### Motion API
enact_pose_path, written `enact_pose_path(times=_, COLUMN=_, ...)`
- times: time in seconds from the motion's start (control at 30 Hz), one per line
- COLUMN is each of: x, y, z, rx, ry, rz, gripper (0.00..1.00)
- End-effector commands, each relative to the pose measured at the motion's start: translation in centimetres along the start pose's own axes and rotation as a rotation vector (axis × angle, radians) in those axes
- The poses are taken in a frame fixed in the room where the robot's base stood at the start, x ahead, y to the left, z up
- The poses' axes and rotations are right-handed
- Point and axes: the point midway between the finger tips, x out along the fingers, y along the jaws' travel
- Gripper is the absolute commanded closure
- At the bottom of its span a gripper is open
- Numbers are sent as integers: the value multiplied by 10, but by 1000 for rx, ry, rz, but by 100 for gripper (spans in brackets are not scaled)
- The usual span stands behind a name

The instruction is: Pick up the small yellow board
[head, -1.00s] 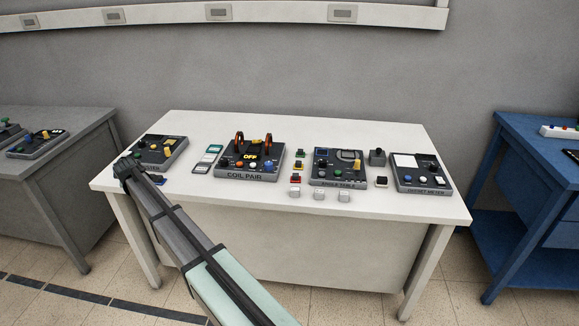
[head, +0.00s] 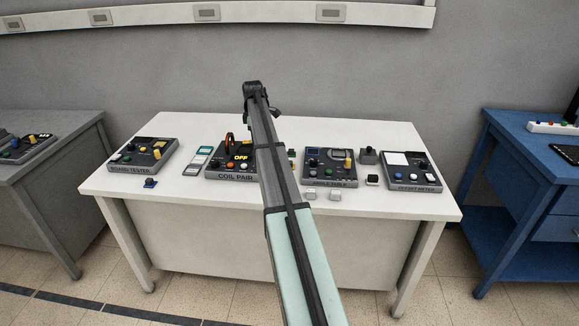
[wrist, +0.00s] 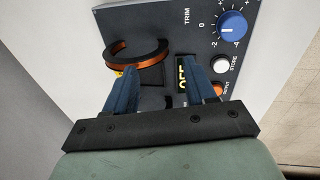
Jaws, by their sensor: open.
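My gripper (wrist: 157,75) is open in the wrist view, its two blue fingers above the coil pair box (wrist: 178,100). A copper-coloured coil (wrist: 138,52) shows beside the left finger. A small yellow patch (wrist: 118,73) shows by that finger, mostly hidden; I cannot tell whether it is a board. The coil pair box (head: 217,163) stands mid-table in the head view, with its right side behind my arm. The small yellow board cannot be made out now; the row of small boards right of the coil pair is mostly covered by my arm, with a green one (head: 292,153) showing.
On the white table (head: 190,215) stand the board tester (head: 127,158), angle table (head: 315,168) and offset meter (head: 405,179). A small blue-topped piece (head: 150,183) lies at the front left. Small white blocks (head: 308,195) lie near the front edge. A blue desk (head: 505,155) stands right.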

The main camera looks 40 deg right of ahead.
Motion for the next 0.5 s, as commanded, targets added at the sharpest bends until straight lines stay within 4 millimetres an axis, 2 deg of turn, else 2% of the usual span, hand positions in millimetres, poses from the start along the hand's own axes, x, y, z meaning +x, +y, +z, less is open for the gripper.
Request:
enact_pose_path(times=0.03, x=-5, y=4, z=28, rx=17, ry=-8, rz=-32, gripper=45)
enact_pose_path(times=0.2, x=-20, y=2, z=93, rx=51, ry=-20, rz=-131, gripper=45)
enact_pose_path(times=0.33, x=-27, y=-1, z=122, rx=64, ry=-23, rz=-177, gripper=45)
enact_pose_path(times=0.5, x=-28, y=-4, z=135, rx=70, ry=-23, rz=-199, gripper=45)
